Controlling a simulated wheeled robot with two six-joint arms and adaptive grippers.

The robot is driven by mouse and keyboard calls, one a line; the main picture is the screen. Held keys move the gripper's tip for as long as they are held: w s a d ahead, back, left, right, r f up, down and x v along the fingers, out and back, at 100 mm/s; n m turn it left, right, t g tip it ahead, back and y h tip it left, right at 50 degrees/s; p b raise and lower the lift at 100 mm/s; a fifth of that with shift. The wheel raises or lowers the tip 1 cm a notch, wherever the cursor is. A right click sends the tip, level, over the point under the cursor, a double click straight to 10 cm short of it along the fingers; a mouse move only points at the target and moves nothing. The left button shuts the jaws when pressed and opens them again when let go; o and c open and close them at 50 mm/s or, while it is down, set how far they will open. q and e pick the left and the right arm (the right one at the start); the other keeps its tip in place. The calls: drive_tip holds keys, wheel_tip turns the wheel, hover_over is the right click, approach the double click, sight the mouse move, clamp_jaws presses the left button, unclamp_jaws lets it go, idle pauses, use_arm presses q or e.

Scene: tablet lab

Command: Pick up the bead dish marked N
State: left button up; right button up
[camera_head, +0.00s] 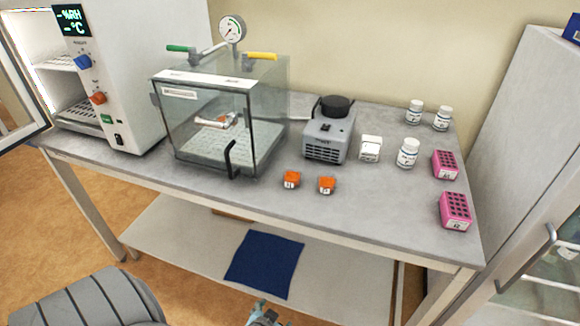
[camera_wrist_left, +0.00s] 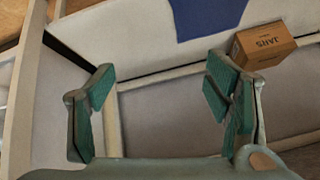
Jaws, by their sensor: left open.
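Two small orange dishes with white labels stand near the front edge of the bench: the left dish (camera_head: 291,179) and the right dish (camera_head: 326,185). Their label letters are too small to read surely, so I cannot tell which is marked N. My left gripper (camera_wrist_left: 160,92) is open and empty in the left wrist view, its green-padded fingers wide apart. It is below the bench top, away from the dishes. A small teal gripper part shows at the bottom edge of the head view. My right gripper is not seen.
The bench (camera_head: 390,211) also holds a glass chamber (camera_head: 215,125), a grey device (camera_head: 328,135), several white jars (camera_head: 408,153) and pink racks (camera_head: 455,211). Below, a blue cloth (camera_head: 265,262) lies on the lower shelf (camera_head: 335,280). The left wrist view shows a JARS carton (camera_wrist_left: 263,45).

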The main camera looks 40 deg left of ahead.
use_arm(q)
drive_tip(key=w+a+r+n+t+y+p, duration=0.1)
drive_tip(key=w+r, duration=0.3)
drive_tip(key=r, duration=0.3)
drive_tip(key=w+a+r+t+y, duration=0.1)
drive_tip(key=w+r+t, duration=0.15)
drive_tip(key=r, duration=0.45)
drive_tip(key=n+t+y+p, duration=0.2)
drive_tip(key=n+t+y, duration=0.1)
drive_tip(key=n, duration=0.1)
approach(291, 179)
drive_tip(key=x, duration=1)
drive_tip(key=shift+w, duration=0.15)
drive_tip(key=c, duration=1.3)
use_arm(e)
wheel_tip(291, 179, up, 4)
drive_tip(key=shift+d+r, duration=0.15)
